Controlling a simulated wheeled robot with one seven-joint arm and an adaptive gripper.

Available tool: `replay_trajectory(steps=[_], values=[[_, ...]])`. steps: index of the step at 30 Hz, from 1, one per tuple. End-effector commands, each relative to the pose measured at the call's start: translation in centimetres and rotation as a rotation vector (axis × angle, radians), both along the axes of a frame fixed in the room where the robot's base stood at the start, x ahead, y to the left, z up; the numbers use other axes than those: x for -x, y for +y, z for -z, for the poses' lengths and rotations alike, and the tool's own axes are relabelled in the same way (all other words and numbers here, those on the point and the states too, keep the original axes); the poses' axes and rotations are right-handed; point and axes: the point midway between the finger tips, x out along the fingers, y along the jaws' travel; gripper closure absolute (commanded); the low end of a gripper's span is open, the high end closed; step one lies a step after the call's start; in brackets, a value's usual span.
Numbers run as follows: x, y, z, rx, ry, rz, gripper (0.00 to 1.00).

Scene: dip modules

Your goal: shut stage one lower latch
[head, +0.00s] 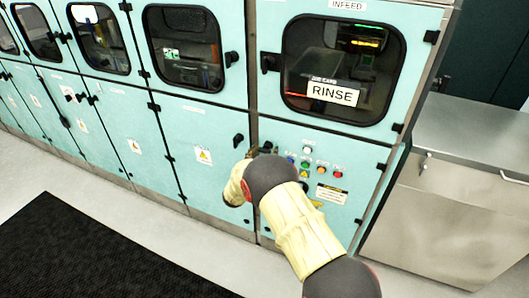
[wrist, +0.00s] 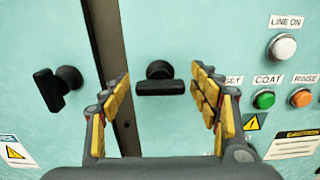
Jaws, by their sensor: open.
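A black T-shaped latch (wrist: 160,86) stands out from the teal lower door of the RINSE cabinet, close to its left edge. In the wrist view its handle lies level. My gripper (wrist: 162,82) is open, with its yellow-padded fingers on either side of this latch and a visible gap to each. A second black latch (wrist: 58,90) is left of the dark door seam, outside the left finger, with its handle closer to upright; it also shows in the head view (head: 238,140). In the head view my arm hides most of my gripper. I cannot read which stage either latch belongs to.
Right of the latch are a white LINE ON button (wrist: 283,47), a green COAT button (wrist: 264,99) and an orange RINSE button (wrist: 300,97). The RINSE window (head: 342,72) is above. A steel bench (head: 440,210) stands right; a black mat (head: 95,255) lies on the floor.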

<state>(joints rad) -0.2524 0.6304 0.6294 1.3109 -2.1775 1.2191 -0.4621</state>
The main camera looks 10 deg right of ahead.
Motion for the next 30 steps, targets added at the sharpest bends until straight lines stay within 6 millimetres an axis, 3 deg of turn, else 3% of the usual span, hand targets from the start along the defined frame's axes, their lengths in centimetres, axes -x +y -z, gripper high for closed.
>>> replay_trajectory(steps=[6, 30], values=[[-0.04, -0.01, -0.07, 0.001, -0.001, 0.0, 0.38], [-0.03, 0.02, -0.08, 0.0, -0.001, 0.0, 0.82]])
